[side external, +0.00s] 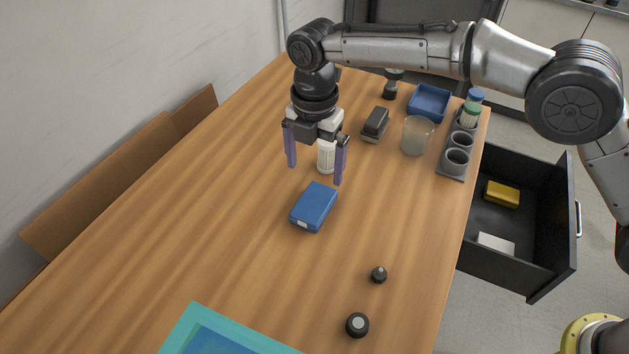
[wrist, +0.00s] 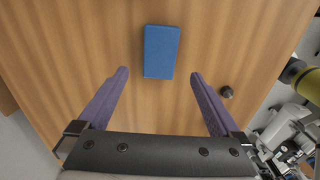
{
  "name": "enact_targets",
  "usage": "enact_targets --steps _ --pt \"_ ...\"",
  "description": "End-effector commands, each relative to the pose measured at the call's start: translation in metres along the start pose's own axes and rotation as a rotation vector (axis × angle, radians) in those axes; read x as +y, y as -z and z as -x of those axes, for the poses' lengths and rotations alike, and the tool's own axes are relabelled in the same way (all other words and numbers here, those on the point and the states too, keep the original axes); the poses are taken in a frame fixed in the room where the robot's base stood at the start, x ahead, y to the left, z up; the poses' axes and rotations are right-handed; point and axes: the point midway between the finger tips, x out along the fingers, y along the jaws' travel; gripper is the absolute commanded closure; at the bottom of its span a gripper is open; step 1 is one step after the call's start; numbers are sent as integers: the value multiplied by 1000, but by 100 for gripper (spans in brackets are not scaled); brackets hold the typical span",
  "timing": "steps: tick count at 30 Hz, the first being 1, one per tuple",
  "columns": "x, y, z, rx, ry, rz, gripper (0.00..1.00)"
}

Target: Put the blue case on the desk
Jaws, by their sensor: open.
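The blue case (side external: 315,207) lies flat on the wooden desk (side external: 215,215), near its middle. It also shows in the wrist view (wrist: 161,52), ahead of the fingertips and between their lines. My gripper (side external: 316,175) is open and empty above the desk, just behind the blue case in the side view. Its two purple fingers also show in the wrist view (wrist: 158,73), spread apart and not touching the case. A white bottle (side external: 326,157) stands behind the fingers in the side view.
Black knobs (side external: 379,274) lie toward the front. A dark block (side external: 375,124), a clear cup (side external: 417,136), a blue tray (side external: 429,103) and a grey holder (side external: 452,174) stand at the back right. An open drawer (side external: 520,262) holds a yellow case (side external: 502,194). The desk's left side is clear.

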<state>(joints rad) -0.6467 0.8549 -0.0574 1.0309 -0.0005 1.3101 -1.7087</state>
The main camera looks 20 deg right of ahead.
Motion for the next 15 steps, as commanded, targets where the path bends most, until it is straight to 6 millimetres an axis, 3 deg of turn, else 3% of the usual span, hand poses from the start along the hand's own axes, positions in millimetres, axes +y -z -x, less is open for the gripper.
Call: enact_targets --steps 6,15 --pt "0 0 24 0 -1 0 0" --pt "0 0 28 0 1 0 0"
